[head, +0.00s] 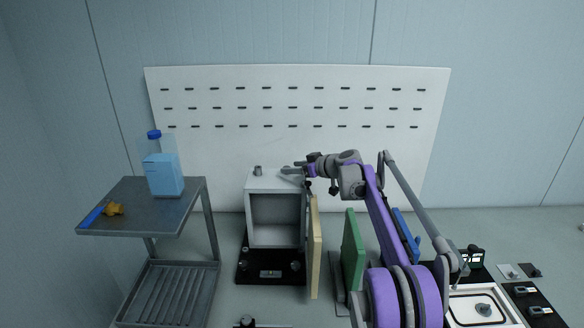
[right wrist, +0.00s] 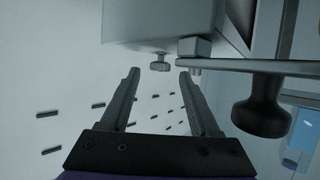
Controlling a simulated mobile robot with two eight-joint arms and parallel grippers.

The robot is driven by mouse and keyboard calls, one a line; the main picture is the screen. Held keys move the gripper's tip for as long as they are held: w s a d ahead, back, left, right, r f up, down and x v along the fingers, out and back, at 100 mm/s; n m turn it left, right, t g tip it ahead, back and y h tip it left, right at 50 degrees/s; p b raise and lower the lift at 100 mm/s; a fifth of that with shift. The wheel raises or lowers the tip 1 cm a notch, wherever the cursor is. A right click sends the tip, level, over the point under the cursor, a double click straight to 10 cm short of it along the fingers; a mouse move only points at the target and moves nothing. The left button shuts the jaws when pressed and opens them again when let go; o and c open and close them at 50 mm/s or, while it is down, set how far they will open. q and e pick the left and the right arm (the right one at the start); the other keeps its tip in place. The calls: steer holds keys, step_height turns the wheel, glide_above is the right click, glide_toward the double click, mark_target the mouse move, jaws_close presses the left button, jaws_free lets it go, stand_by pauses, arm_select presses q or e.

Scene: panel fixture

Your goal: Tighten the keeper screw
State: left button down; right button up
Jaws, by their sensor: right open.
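A grey box fixture (head: 274,180) with an open front stands on a black base. A small grey knob-headed screw (head: 257,171), apparently the keeper screw, stands upright on its top at the left. My right gripper (head: 288,169) is just right of it over the box top, open and empty. In the right wrist view the screw head (right wrist: 160,63) appears just beyond and between the open fingertips (right wrist: 159,75), apparently apart from them. A small block (right wrist: 195,47) and a pin sit beside the right fingertip. My left gripper is not in view.
A plate with a black knob (right wrist: 262,115) lies close right of the fingers. Cream (head: 315,250) and green (head: 351,248) panels stand right of the box. A grey cart (head: 140,190) with a blue bottle (head: 164,172) is at left. A slotted white board (head: 220,145) is behind.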

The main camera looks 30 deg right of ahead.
steer(key=shift+w+a+f, duration=0.15)
steer(key=shift+w+f, duration=0.05)
steer(key=shift+w, duration=0.35)
jaws_close()
steer(key=shift+a+m+h, duration=0.15)
steer(key=shift+m+h, duration=0.65)
steer(key=shift+h, duration=0.2)
steer(key=shift+s, duration=0.1)
